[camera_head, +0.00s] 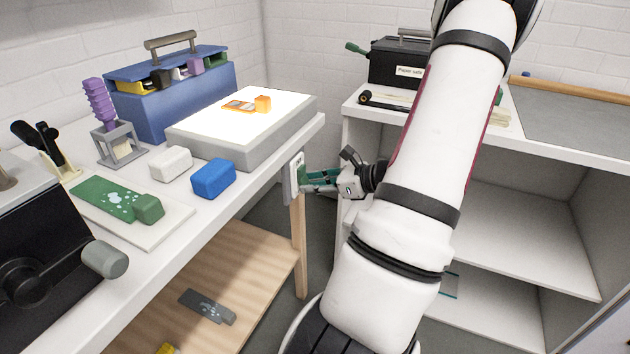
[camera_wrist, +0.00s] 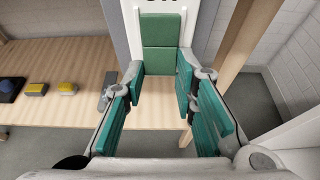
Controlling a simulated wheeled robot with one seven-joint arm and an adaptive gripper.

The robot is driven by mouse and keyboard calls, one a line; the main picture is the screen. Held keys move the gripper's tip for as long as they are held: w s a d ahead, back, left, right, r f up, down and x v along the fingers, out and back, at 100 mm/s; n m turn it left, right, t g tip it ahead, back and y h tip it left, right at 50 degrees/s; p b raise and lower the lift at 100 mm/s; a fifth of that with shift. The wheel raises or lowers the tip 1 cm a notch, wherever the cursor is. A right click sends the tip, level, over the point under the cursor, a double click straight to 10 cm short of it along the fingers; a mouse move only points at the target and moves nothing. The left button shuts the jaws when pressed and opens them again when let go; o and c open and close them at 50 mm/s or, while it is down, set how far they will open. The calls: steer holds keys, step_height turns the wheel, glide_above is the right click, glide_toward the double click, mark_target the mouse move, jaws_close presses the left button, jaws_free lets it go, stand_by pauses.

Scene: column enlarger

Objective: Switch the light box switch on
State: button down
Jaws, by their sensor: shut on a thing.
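The light box switch (camera_head: 297,175) is a white plate on the end of the left table, under the light box. In the wrist view its green rocker (camera_wrist: 163,45) faces me, with lettering cut off at the top. My gripper (camera_head: 313,180) is at the switch, its teal fingers pointing left at it. In the wrist view my gripper (camera_wrist: 160,82) has a finger on either side of the rocker's lower part and is shut on the switch; exact contact is hard to see. The light box (camera_head: 240,140) has a bright, glowing white top with an orange piece (camera_head: 240,106) on it.
The left table holds a blue toolbox (camera_head: 180,100), white block (camera_head: 171,164), blue block (camera_head: 213,179) and green board (camera_head: 105,197). A table leg (camera_head: 299,240) stands close below the switch. The shelf unit (camera_head: 500,220) stands at the right.

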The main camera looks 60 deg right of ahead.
steer(key=c, duration=1.3)
jaws_free()
steer(key=v, duration=1.2)
